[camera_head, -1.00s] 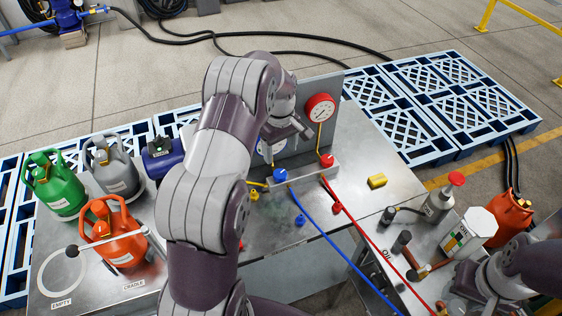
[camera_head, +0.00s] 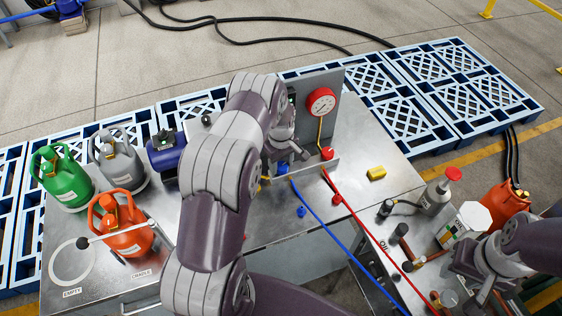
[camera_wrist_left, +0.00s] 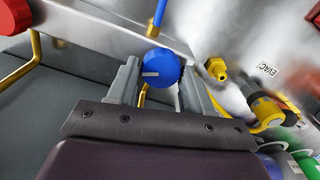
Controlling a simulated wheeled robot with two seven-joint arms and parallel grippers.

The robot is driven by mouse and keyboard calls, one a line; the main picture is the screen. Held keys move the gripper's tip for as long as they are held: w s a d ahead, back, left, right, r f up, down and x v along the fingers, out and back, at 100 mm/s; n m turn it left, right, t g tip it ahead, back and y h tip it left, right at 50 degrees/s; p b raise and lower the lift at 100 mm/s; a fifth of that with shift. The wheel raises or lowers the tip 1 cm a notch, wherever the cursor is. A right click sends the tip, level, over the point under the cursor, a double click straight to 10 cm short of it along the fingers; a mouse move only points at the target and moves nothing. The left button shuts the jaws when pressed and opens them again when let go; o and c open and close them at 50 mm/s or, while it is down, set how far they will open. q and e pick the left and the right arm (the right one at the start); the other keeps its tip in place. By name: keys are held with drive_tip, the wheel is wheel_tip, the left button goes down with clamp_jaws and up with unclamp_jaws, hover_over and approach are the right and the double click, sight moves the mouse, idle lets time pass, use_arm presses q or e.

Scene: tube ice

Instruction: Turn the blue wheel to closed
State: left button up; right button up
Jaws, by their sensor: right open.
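The blue wheel (camera_wrist_left: 162,68) is a round knob with a short white mark, shown in the left wrist view on the pale manifold bar (camera_wrist_left: 110,35). In the head view only a bit of blue (camera_head: 282,169) shows below my left gripper (camera_head: 287,153). In the left wrist view the two fingers of my left gripper (camera_wrist_left: 160,85) lie on either side of the wheel, close to its rim. I cannot tell whether they press on it. My right gripper (camera_head: 482,288) is open at the lower right, far from the wheel.
A red wheel (camera_head: 327,153) and a red gauge (camera_head: 322,102) stand just right of my left gripper. Blue (camera_head: 335,236) and red (camera_head: 366,231) hoses run toward the front. Green (camera_head: 62,178), grey (camera_head: 118,160) and orange (camera_head: 120,225) cylinders stand at left.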

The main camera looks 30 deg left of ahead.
use_arm(q)
drive_tip(key=c, duration=0.5)
drive_tip(key=m+b, duration=0.3)
drive_tip(key=shift+w+f+m, duration=0.1)
drive_tip(key=shift+f+m, duration=0.05)
drive_tip(key=shift+m, duration=0.25)
drive_tip(key=m+b, duration=0.1)
drive_tip(key=m, duration=0.1)
drive_tip(key=shift+m, duration=0.4)
drive_tip(key=m+b, duration=0.2)
drive_tip(key=m, duration=0.1)
drive_tip(key=shift+d+m, duration=0.1)
drive_tip(key=shift+m, duration=0.2)
drive_tip(key=m+b, duration=0.1)
drive_tip(key=m, duration=0.2)
drive_tip(key=m+b, duration=0.1)
drive_tip(key=m, duration=0.2)
drive_tip(key=shift+d+r, duration=0.1)
drive_tip(key=shift+r, duration=0.1)
drive_tip(key=m+b, duration=0.1)
drive_tip(key=m, duration=0.5)
drive_tip(key=shift+m, duration=0.3)
